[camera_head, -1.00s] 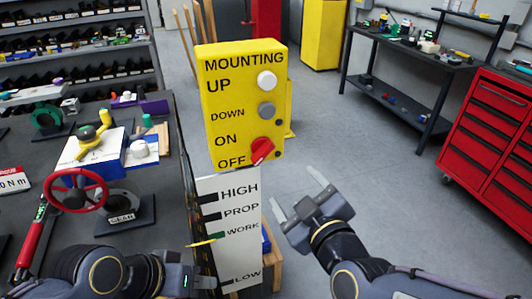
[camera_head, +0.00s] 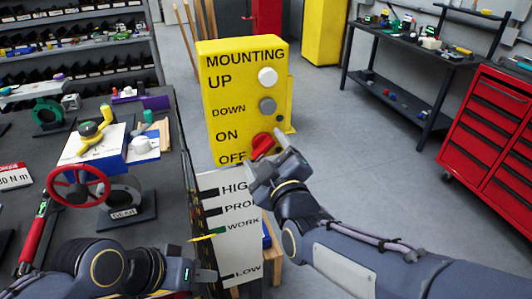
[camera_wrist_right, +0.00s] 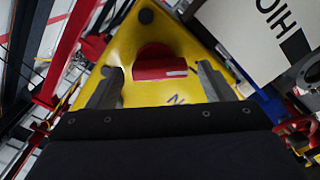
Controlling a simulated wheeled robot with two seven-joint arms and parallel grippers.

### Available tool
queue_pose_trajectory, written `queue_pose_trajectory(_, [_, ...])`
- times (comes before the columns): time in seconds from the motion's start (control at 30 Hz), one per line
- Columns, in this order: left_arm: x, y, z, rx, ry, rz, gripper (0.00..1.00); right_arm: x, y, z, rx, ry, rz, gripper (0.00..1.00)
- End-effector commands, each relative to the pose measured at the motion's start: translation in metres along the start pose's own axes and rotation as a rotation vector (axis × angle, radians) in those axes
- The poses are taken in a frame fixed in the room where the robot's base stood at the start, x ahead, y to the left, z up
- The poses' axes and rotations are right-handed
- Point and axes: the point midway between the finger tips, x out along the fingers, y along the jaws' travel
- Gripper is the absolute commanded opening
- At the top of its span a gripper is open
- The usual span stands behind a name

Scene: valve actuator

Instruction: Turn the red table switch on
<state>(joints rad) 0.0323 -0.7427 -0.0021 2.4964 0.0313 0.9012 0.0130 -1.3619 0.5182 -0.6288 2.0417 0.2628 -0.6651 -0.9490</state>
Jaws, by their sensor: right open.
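The yellow switch box (camera_head: 225,95) stands upright past the table's right edge, with the words MOUNTING, UP, DOWN, ON and OFF. The red switch (camera_head: 262,144) is a rotary knob at its lower right, partly hidden by my right gripper (camera_head: 266,154). In the right wrist view the red switch (camera_wrist_right: 158,62) shows a white mark on its grip. There the open fingers of my right gripper (camera_wrist_right: 158,84) lie on either side of the knob, with yellow visible between; contact cannot be told. My left gripper (camera_head: 205,279) is low by the white panel, its fingers unclear.
A white button (camera_head: 267,77) and a grey button (camera_head: 267,105) sit above the switch. A white panel (camera_head: 240,245) with HIGH and LOW marks is below. The table (camera_head: 165,230) holds a red handwheel (camera_head: 77,188). Floor is free to the right.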

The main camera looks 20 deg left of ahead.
Motion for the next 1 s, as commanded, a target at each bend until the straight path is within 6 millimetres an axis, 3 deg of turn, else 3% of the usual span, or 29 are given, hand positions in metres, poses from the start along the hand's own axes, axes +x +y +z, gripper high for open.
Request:
queue_pose_trajectory(0.1, [0.0, 0.0, 0.0, 0.0, 0.0, 0.0, 0.36, 0.0, 0.0, 0.0, 0.0, 0.0, 0.0, 0.75])
queue_pose_trajectory(0.43, [0.0, 0.0, 0.0, 0.0, 0.0, 0.0, 0.36, 0.0, 0.0, 0.0, 0.0, -0.001, -0.001, 0.31])
queue_pose_trajectory(0.77, [0.004, -0.002, 0.002, 0.0, 0.0, 0.0, 0.36, 0.0, -0.001, 0.002, 0.044, -0.002, -0.001, 0.3])
queue_pose_trajectory(1.0, [0.014, -0.006, 0.007, 0.0, 0.0, 0.0, 0.36, 0.0, -0.001, 0.002, 0.188, -0.001, 0.001, 0.3])
